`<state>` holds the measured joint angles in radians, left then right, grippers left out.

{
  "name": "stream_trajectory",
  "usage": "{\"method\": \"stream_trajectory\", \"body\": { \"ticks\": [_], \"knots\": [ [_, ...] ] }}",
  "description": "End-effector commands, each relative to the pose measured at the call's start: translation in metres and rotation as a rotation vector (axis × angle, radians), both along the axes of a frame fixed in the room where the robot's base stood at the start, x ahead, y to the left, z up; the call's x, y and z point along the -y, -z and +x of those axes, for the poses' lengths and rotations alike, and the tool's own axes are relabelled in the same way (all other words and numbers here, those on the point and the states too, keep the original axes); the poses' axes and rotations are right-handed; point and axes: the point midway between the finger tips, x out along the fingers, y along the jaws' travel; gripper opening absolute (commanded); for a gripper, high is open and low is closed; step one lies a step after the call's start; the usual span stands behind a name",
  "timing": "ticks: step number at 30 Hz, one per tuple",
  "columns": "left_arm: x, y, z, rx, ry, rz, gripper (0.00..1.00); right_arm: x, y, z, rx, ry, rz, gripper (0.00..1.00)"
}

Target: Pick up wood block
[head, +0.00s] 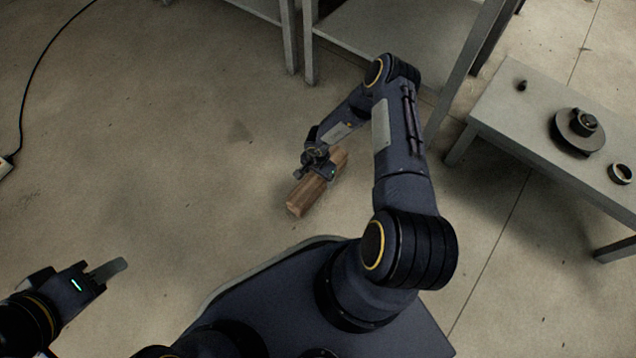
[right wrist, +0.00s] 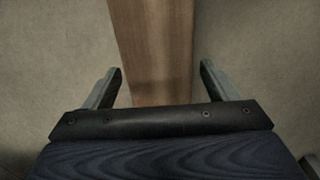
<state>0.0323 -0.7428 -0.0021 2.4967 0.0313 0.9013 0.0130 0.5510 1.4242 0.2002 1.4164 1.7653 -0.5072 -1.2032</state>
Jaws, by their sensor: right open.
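The wood block (head: 307,196) is a long brown beam lying on the concrete floor in front of my base. My right gripper (head: 322,172) is over the block's middle and hides part of it. In the right wrist view the block (right wrist: 153,50) runs between the two fingers of my right gripper (right wrist: 160,84), with a gap on each side. The right gripper is open and does not hold the block. My left gripper (head: 108,270) is at the lower left, away from the block; only one finger shows clearly.
A low grey table (head: 520,118) at the right carries a dark round part (head: 577,132), a ring (head: 620,173) and a small dark piece (head: 521,85). A grey shelf frame (head: 309,45) stands behind my right arm. A black cable (head: 40,62) lies at the left. The floor left of the block is clear.

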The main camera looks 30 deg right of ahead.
Motion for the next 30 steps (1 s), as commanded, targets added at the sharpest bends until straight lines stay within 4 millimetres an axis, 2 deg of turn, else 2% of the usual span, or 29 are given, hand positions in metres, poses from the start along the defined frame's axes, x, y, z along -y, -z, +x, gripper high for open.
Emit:
{"method": "stream_trajectory", "body": {
  "ticks": [5, 22, 30],
  "knots": [
    [-0.0001, -0.0012, 0.0001, 0.0, 0.0, 0.0, 0.36, -0.0002, -0.0013, 0.0004, 0.001, 0.0, 0.0, 0.8],
    [0.0, -0.0011, 0.0001, 0.0, 0.0, 0.0, 0.36, -0.0005, -0.0014, 0.0004, 0.002, 0.0, 0.001, 0.05],
    [0.0, -0.002, 0.0001, 0.0, 0.0, 0.0, 0.36, -0.0005, -0.0034, 0.0015, 0.004, 0.0, 0.002, 0.04]
  ]
}}
